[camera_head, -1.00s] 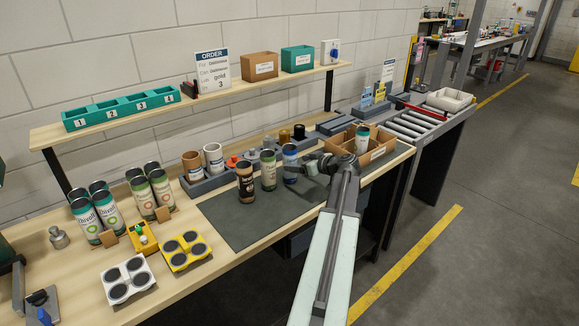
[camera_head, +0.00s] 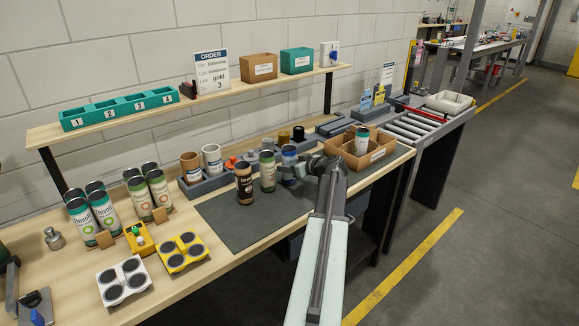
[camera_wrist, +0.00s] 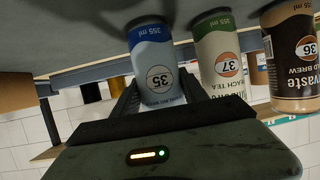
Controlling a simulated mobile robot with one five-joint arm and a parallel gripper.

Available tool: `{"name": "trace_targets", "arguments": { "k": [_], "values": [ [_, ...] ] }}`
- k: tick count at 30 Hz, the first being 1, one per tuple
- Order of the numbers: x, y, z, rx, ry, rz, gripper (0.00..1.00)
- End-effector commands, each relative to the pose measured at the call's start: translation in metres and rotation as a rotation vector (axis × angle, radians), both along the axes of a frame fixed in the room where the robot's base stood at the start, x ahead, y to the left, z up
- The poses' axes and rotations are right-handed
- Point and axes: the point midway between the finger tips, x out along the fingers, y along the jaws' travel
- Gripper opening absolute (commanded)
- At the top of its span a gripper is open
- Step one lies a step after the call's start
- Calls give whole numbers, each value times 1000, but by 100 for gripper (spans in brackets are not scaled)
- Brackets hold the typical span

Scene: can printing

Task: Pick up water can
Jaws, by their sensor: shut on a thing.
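The water can, a light and dark blue can marked 35, shows in the wrist view (camera_wrist: 157,62) and in the head view (camera_head: 289,153). My gripper (camera_wrist: 152,92) is shut on it, with dark fingers at both sides of its body. In the head view my gripper (camera_head: 290,169) reaches the can from the right and hides part of it. The can looks upright at the mat's back edge. I cannot tell whether its base touches the mat.
A green and cream can (camera_head: 267,172) marked 37 stands close left of the water can, and a brown cold brew can (camera_head: 244,184) beyond it. A cardboard box (camera_head: 378,157) holding one can is at the right. The grey mat's (camera_head: 240,225) front is clear.

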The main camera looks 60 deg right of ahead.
Motion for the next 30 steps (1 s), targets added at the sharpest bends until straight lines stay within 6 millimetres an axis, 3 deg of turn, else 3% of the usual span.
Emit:
{"name": "trace_targets", "arguments": {
  "k": [5,14,16,30],
  "values": [
    [0,0,8,0,0,0,14],
    [-3,-2,44,0,0,-2,14],
    [-20,-7,38,0,0,-3,14],
    [-134,-44,49,1,0,-4,14]
  ]
}}
